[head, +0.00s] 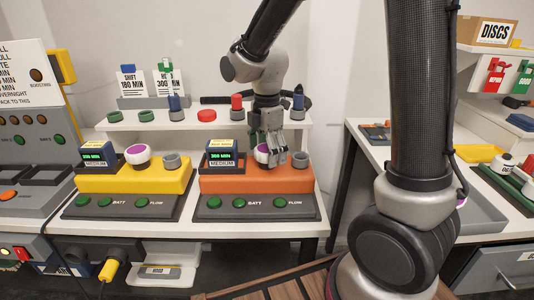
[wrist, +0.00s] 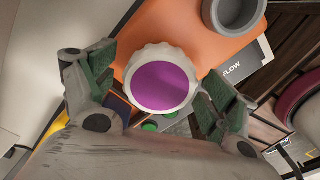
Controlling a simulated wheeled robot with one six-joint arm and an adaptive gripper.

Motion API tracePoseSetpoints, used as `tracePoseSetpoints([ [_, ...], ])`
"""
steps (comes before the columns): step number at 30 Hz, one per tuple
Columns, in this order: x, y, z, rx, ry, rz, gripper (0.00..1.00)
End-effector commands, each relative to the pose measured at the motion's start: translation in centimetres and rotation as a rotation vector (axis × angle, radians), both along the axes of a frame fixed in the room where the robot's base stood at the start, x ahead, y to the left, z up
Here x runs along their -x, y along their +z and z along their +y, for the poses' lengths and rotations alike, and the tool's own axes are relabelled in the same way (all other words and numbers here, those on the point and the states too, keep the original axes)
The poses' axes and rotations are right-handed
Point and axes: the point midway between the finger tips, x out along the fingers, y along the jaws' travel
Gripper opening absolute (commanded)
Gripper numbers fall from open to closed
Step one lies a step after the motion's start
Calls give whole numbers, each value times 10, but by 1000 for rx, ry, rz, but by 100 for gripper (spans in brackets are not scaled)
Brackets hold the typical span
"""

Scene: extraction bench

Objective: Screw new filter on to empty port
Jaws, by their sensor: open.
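A white ribbed filter with a purple top (head: 262,155) is at the left port position of the orange unit (head: 235,181). A grey open port (head: 300,159) to its right on the same unit is empty. My gripper (head: 268,146) points down at this filter. In the wrist view the filter (wrist: 162,78) lies between my gripper's spread fingers (wrist: 152,92), with a gap on each side. The grey port (wrist: 233,12) shows at the top. The yellow unit (head: 125,181) has a similar filter (head: 138,155) and a grey open port (head: 172,160).
A white shelf (head: 185,121) behind the units holds colored caps and standing signs. My arm fills the centre right. On the right bench, a white filter (head: 505,163) sits by a green holder, beside a grey tray (head: 480,215) and yellow tray (head: 478,153).

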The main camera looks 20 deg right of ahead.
Motion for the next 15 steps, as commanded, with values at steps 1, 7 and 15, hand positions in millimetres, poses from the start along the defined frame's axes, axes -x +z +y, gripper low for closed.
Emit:
tracePoseSetpoints([
  [1,0,0,0,0,-1,0,86],
  [7,0,0,0,0,-2,0,49],
  [15,0,0,0,0,-35,0,33],
])
